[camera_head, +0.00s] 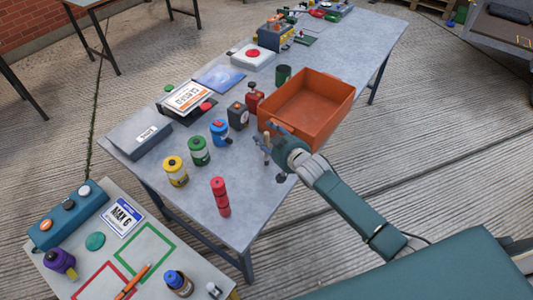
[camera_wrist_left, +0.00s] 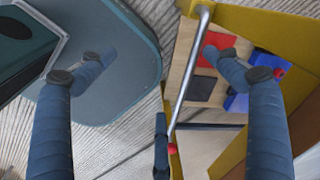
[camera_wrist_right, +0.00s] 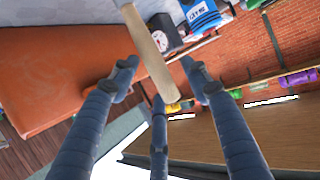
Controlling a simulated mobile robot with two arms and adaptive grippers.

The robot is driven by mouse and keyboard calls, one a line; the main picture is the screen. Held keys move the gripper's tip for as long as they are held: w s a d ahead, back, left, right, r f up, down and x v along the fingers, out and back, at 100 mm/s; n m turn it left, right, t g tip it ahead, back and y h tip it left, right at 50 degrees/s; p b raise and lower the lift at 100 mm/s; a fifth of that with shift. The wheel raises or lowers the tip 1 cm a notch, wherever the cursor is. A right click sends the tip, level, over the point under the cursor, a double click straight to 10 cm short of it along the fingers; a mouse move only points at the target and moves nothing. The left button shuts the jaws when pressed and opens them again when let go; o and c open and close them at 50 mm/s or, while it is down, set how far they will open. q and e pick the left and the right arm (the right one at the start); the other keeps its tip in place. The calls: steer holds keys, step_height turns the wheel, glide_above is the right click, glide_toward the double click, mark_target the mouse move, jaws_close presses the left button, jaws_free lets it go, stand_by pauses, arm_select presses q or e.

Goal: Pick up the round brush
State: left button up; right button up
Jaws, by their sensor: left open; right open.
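A light wooden handle (camera_wrist_right: 150,50), which looks like the round brush's, stands between the spread fingers of my right gripper (camera_wrist_right: 158,75) in the right wrist view. Its bristle end cannot be made out. In the head view my right gripper (camera_head: 272,153) is at the table's right edge, just in front of the orange bin, and a small piece of the pale handle (camera_head: 266,142) shows beside it. The right fingers are open; whether they touch the handle cannot be told. My left gripper (camera_wrist_left: 160,65) is open and empty in the left wrist view, outside the head view.
An orange bin (camera_head: 327,123) stands right behind the right gripper. A blue can (camera_head: 219,132), green can (camera_head: 199,151), yellow can (camera_head: 175,171) and red cylinder (camera_head: 221,197) stand to its left. A metal bar (camera_wrist_left: 188,75) and yellow frame (camera_wrist_left: 240,22) are close to the left fingers.

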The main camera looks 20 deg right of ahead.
steer(key=shift+s+r, duration=0.1)
steer(key=shift+r, duration=0.05)
steer(key=c, duration=0.3)
jaws_close()
